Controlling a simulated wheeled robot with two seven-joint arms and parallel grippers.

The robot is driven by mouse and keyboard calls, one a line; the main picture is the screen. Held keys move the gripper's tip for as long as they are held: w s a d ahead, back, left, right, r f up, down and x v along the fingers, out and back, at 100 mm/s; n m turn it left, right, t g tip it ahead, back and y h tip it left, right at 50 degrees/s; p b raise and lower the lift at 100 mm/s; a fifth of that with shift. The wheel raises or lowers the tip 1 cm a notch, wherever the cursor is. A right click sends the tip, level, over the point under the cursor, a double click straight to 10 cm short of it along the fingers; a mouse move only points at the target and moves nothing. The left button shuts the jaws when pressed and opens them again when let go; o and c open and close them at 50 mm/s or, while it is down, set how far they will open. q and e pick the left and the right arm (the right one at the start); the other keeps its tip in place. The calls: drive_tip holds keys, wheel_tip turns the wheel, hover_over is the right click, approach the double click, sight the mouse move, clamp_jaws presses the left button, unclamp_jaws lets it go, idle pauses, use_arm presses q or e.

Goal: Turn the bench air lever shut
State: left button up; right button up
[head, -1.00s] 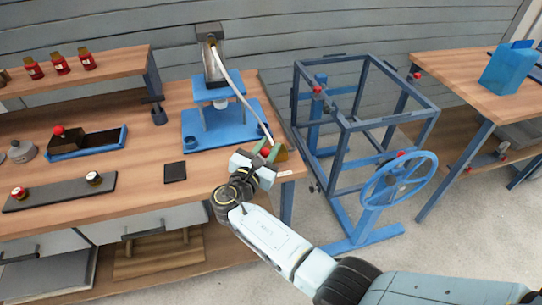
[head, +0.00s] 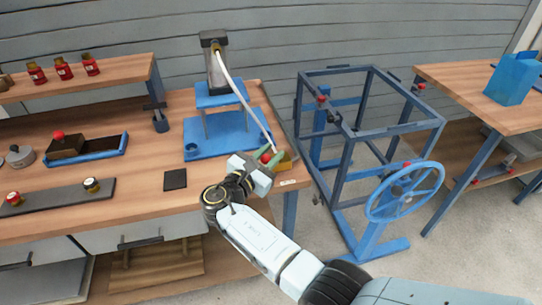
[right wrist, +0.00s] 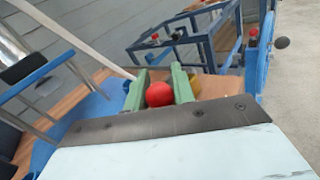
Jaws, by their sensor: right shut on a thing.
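The bench air lever's red knob (head: 266,158) is at the right front corner of the wooden bench, beside a yellow brass-coloured valve part (head: 285,163). The white hose from the press ends near it. My right gripper (head: 267,156) has its green fingers around the knob and is shut on it. The lever's arm is hidden by the gripper. My left gripper is not in view.
A blue press (head: 221,120) stands just behind the valve on the bench. A blue frame (head: 345,150) with a handwheel (head: 404,192) stands to the right, across a narrow gap. A dark square pad (head: 175,180) lies left of the gripper.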

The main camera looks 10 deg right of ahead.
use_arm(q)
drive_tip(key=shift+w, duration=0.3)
use_arm(e)
drive_tip(key=shift+s+a+f, duration=0.1)
drive_tip(key=shift+a+f, duration=0.05)
drive_tip(key=shift+f, duration=0.1)
drive_tip(key=o, duration=1)
drive_tip(key=shift+a, duration=0.1)
drive_tip(key=shift+r, duration=0.1)
drive_tip(key=shift+r, duration=0.15)
drive_tip(key=shift+r, duration=0.2)
wheel_tip(320, 180, up, 5)
drive_tip(key=shift+r+p, duration=0.1)
drive_tip(key=shift+p, duration=1.1)
wheel_tip(320, 180, up, 3)
drive_tip(key=shift+f+p, duration=0.1)
drive_tip(key=shift+p, duration=0.35)
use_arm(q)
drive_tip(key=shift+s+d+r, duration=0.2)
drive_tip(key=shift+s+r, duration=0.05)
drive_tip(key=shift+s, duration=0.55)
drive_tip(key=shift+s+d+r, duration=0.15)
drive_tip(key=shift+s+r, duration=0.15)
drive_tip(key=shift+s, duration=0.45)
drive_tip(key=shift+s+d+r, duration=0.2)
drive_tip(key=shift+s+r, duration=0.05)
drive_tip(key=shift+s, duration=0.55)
use_arm(e)
drive_tip(key=shift+r, duration=0.7)
